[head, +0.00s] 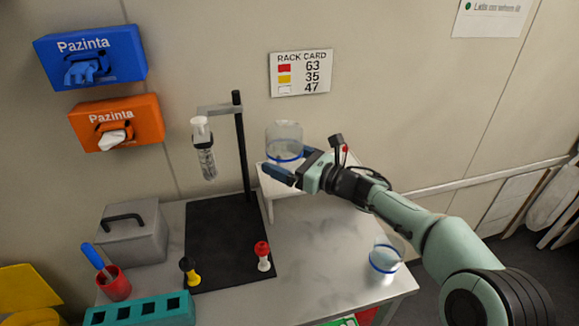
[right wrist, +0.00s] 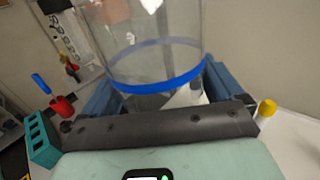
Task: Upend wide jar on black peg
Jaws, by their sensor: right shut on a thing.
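The wide jar (head: 285,137) is clear with a blue band near its lower end. My right gripper (head: 291,165) is shut on it and holds it in front of the white riser at the back of the table. The jar (right wrist: 150,50) fills the top of the right wrist view, between the blue fingers. I cannot tell which end is open. A black-topped peg (head: 188,267) with a yellow lower part stands at the front left of the black base plate (head: 222,235). A red-topped peg (head: 262,250) with a white lower part stands at its front right. My left gripper is out of view.
A black stand (head: 240,140) clamps a hanging clear vessel (head: 206,160) left of the jar. A second blue-banded clear jar (head: 385,257) stands at the right table edge. A grey box (head: 133,240), red cup (head: 118,288) and teal rack (head: 140,310) occupy the left.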

